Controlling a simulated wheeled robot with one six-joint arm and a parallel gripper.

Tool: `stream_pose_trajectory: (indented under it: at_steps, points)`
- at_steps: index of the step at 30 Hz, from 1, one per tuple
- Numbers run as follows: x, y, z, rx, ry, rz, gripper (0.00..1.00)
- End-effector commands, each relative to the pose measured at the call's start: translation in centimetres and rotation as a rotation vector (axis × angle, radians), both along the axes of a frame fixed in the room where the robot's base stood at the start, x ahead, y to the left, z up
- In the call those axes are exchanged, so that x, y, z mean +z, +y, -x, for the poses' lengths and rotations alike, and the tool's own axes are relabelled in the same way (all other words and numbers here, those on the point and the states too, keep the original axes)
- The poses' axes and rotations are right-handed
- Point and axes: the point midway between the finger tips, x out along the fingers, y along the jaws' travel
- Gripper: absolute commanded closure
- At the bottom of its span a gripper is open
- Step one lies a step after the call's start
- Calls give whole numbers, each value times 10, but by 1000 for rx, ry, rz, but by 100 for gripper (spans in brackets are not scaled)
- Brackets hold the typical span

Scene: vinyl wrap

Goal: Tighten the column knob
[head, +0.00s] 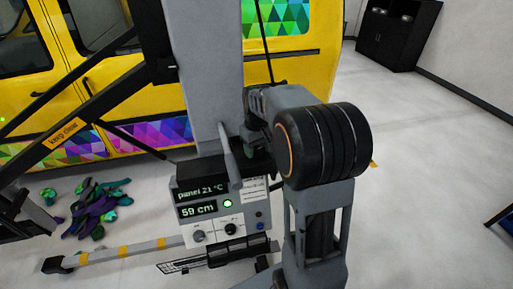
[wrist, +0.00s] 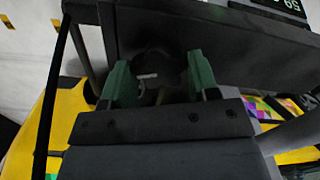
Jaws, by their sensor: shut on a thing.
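The column knob (wrist: 152,68) is dark and round with a short white mark, seen between my fingers in the wrist view. My gripper (wrist: 158,82) has green fingers, one on each side of the knob, and is shut on it. In the head view the grey column (head: 208,90) stands upright left of my arm. My gripper shows there only as a small green part (head: 248,152) beside the column; the knob is hidden behind my arm.
A control box (head: 215,190) below reads "panel 21 °C" and "59 cm", with a lit green lamp. A yellow vehicle (head: 300,75) with patterned wrap stands behind. Vinyl scraps (head: 95,208) lie on the floor at left. A black cabinet (head: 395,35) stands far right; floor before it is clear.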

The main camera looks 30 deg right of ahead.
Motion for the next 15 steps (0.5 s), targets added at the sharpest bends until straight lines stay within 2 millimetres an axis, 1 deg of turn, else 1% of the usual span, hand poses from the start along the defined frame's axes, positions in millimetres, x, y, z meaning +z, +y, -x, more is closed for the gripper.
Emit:
stream_pose_trajectory:
  at_steps: [6,15]
  points:
    - [1,0,-1,-163,-3,1,69]
    - [1,0,-1,-310,-4,1,69]
